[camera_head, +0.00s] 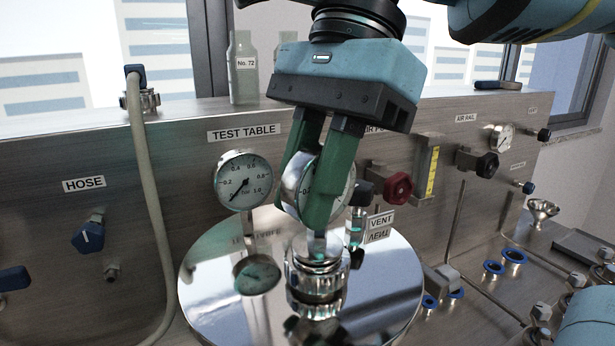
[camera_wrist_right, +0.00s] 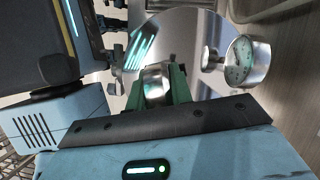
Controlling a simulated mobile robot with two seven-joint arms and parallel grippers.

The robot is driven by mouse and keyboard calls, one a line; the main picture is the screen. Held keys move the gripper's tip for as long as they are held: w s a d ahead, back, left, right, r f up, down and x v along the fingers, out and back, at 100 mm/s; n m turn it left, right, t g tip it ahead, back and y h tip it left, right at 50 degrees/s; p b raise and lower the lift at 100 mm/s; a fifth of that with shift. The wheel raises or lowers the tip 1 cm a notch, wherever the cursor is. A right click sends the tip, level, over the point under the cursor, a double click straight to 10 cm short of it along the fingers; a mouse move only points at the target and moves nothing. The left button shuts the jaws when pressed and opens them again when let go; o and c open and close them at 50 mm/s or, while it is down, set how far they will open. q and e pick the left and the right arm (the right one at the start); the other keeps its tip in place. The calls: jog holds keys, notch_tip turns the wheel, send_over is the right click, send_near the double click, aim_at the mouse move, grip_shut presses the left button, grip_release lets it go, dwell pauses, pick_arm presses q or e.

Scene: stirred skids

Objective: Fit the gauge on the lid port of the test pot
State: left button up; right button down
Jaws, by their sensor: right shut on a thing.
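My right gripper (camera_head: 318,215) is shut on a round silver gauge (camera_head: 296,186); its green fingers cover much of the white dial. The gauge is upright, with its stem pointing down over the lid port (camera_head: 318,268), a ribbed metal fitting in the middle of the shiny round lid of the test pot (camera_head: 215,290). The stem's lower end meets the top of the port in the picture; I cannot tell whether it is seated. In the right wrist view, the right gripper's fingers (camera_wrist_right: 165,90) hold a silver part in front of the bright lid (camera_wrist_right: 195,30). My left gripper is not in view.
A second gauge (camera_head: 243,180), under the TEST TABLE label, is on the panel left of the gripper. A red knob (camera_head: 398,187) and the VENT label (camera_head: 381,221) are close on the right. A grey hose (camera_head: 150,200) hangs at left. Blue rings (camera_head: 513,256) lie right.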

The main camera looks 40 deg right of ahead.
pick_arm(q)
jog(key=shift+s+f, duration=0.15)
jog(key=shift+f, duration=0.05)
pick_arm(e)
jog(key=shift+f, duration=0.2)
dwell(0.4)
jog(key=c, duration=0.8)
grip_release()
jog(key=shift+c, duration=0.2)
jog(key=shift+r+p, duration=0.6)
jog(key=shift+r, duration=0.9)
pick_arm(q)
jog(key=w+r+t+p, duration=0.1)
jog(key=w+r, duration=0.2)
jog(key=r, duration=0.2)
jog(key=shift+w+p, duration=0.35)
jog(key=shift+p, duration=0.05)
pick_arm(e)
jog(key=shift+r, duration=2.55)
